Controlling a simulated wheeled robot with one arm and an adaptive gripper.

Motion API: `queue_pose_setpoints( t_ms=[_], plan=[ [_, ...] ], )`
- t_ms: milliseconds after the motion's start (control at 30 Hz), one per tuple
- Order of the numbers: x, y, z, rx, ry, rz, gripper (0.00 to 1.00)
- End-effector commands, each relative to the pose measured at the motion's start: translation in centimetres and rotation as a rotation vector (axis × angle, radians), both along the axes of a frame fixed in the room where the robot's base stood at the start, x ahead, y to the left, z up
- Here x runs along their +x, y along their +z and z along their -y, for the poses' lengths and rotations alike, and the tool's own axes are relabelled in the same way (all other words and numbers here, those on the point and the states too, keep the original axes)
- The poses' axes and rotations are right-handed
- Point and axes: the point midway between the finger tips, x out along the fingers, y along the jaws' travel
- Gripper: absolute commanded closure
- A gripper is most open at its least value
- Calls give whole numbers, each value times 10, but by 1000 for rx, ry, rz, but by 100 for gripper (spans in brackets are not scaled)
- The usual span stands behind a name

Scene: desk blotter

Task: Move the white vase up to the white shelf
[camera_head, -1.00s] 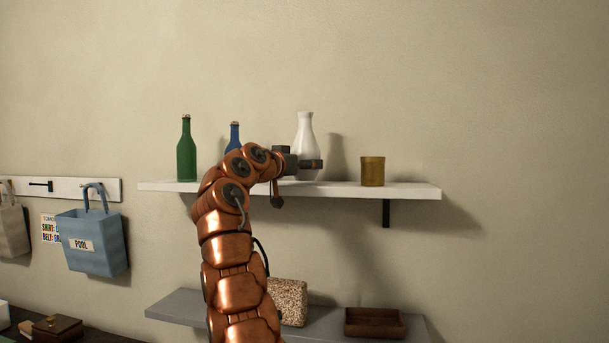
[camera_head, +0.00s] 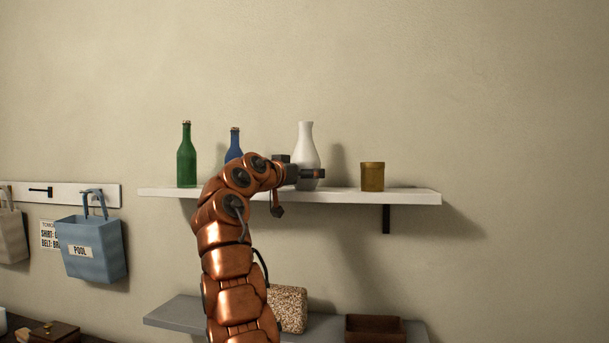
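The white vase (camera_head: 305,143) is upright at the white shelf (camera_head: 410,197), between the blue bottle and the yellow-brown pot. Its base is at the level of the shelf top; I cannot tell whether it touches. My gripper (camera_head: 300,168) is at the vase's lower body, one dark finger across its front and the other at its left behind. It appears shut on the vase. My wrist hides part of the shelf and the contact on the left.
A green bottle (camera_head: 186,157) and a blue bottle (camera_head: 234,145) stand left of the vase, a yellow-brown pot (camera_head: 372,177) right. Below, a grey shelf (camera_head: 180,312) holds a speckled block (camera_head: 290,308) and a brown tray (camera_head: 375,328). A blue bag (camera_head: 92,248) hangs left.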

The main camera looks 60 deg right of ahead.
Motion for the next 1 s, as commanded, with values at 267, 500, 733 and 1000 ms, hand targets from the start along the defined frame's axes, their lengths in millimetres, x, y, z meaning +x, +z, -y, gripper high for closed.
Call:
queue_pose_setpoints(
  t_ms=[267,500,733,1000],
  plan=[
    [0,4,0,0,0,0,2],
    [2,2,-25,-4,4,2,2],
    [3,1,-68,-2,2,0,2],
    [4,3,-112,0,1,0,2]
  ],
)
